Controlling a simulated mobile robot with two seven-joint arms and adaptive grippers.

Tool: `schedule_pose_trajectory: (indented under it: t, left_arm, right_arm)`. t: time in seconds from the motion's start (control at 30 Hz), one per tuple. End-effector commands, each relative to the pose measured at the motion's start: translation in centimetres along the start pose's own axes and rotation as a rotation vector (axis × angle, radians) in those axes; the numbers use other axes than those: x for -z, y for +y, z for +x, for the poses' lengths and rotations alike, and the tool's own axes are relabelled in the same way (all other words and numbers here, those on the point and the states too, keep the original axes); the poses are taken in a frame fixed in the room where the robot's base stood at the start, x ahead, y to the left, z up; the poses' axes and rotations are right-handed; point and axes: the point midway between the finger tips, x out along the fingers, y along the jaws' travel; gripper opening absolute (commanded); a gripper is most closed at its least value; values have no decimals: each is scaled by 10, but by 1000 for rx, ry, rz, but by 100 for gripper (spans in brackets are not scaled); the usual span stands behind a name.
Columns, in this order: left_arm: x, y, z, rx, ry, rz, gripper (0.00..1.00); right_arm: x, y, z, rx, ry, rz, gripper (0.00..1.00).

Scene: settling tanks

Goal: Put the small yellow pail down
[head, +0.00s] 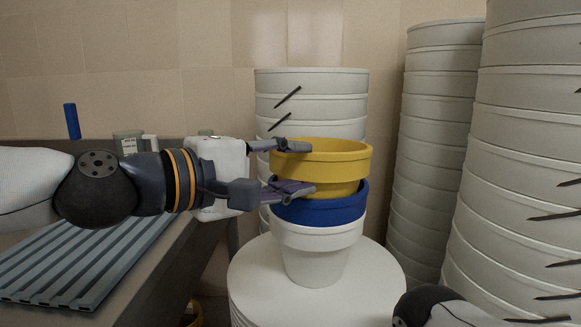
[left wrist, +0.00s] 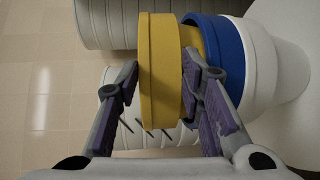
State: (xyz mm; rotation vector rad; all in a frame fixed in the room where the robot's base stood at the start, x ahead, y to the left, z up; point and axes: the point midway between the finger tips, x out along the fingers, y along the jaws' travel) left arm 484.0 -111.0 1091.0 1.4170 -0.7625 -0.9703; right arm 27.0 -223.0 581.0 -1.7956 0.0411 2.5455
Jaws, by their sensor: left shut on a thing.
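The small yellow pail (head: 335,165) sits upright in or on top of a blue pail (head: 330,208), which is nested in a white pail (head: 315,240). The white pail stands on a round white top (head: 370,280). My left gripper (head: 300,168) comes in from the left, with one finger at the yellow pail's rim and the other lower by its side. In the left wrist view the fingers (left wrist: 162,90) lie on either side of the yellow pail's wide rim band (left wrist: 160,60). How deep the yellow pail sits in the blue one is hidden.
Tall stacks of white tubs stand behind (head: 312,82) and at the right (head: 530,150). A table with a grey ribbed mat (head: 85,260) is at the left, with a blue upright object (head: 72,121) and a grey mug-like container (head: 128,142). Part of my right arm shows bottom right.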

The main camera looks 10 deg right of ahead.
Motion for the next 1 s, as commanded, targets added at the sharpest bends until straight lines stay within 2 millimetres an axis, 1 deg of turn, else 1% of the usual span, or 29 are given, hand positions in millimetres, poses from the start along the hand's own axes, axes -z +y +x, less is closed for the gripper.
schedule_pose_trajectory:
  t: [0.23, 0.33, 0.37, 0.4, 0.43, 0.73, 0.87, 0.9, 0.97, 1.0]
  left_arm:
    - [1, -7, 1, -2, 1, -2, 0]
    - [1, -7, 1, -3, 1, 0, 0]
    - [0, -8, 1, -2, 0, -1, 39]
    - [0, -7, 1, -2, 1, 0, 48]
    - [0, -7, 1, -2, 1, 0, 55]
    - [0, -8, 1, -1, 1, -1, 55]
    - [0, 4, -1, -3, 2, 5, 55]
    - [-1, 9, -3, -3, 2, 5, 55]
    - [1, 6, -17, -2, 3, 1, 55]
    - [1, 6, -26, -3, 3, 1, 55]
  right_arm:
    - [-1, 0, 3, 0, -7, 0, 58]
    - [-1, 0, 3, 0, -7, 0, 58]
    - [-1, 0, 3, 0, -7, 0, 58]
    - [-1, 0, 3, 0, -7, -1, 58]
    - [-1, 0, 3, 0, -7, -1, 58]
    - [-1, 0, 3, 0, -7, -1, 58]
    - [1, 0, -2, 0, 4, 0, 58]
    - [1, 0, -3, 0, 8, 0, 58]
    - [1, 0, -3, 0, 7, 0, 58]
    - [1, 0, -3, 0, 7, 0, 58]
